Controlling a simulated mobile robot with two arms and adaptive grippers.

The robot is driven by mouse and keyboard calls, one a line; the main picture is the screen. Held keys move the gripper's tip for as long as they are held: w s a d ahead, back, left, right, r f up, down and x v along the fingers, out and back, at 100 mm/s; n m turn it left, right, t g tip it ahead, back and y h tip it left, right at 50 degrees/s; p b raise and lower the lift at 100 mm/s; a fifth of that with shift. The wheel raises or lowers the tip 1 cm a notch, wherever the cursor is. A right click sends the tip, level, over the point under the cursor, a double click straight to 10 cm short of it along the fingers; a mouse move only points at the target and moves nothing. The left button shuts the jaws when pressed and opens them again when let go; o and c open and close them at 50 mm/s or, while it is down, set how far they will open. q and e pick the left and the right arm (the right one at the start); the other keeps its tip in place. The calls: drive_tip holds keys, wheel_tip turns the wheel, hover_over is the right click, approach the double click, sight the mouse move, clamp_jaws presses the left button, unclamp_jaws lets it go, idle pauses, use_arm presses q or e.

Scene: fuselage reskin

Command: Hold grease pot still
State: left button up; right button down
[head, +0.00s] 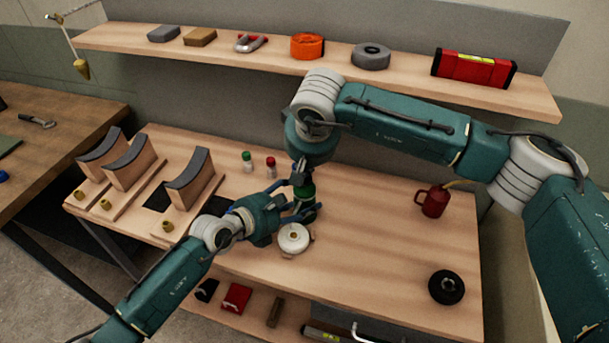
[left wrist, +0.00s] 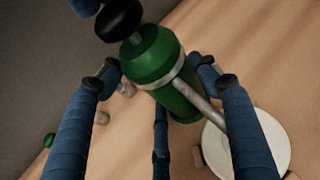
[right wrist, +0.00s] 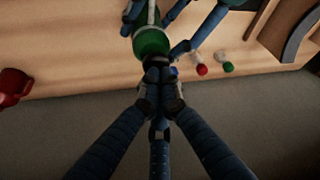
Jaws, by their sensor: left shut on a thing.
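The green grease pot (head: 306,190) stands upright on the bench, with a pale band and a grey bar at its side in the left wrist view (left wrist: 160,60). My left gripper (head: 297,208) has its fingers around the pot's body and is shut on it. My right gripper (head: 300,176) comes down from above, its fingertips close together at the top of the pot in the right wrist view (right wrist: 161,78). The fingertips hide the pot's top there, so I cannot tell whether they grip it.
A white round disc (head: 293,238) lies just in front of the pot. Small green-capped (head: 247,160) and red-capped (head: 270,167) bottles stand behind left. A red oil can (head: 432,202) and a black disc (head: 446,287) are at right. Curved-top blocks (head: 190,180) stand at left; a shelf (head: 220,52) runs above.

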use_arm(q)
drive_tip(key=shift+s+f, duration=0.2)
drive_tip(key=shift+f, duration=0.2)
use_arm(e)
drive_tip(key=shift+r, duration=1.05)
wheel_tip(320, 180, up, 5)
idle(0.4)
use_arm(q)
drive_tip(key=o, duration=1.6)
drive_tip(key=shift+o, duration=0.8)
drive_tip(key=shift+w+r, duration=0.15)
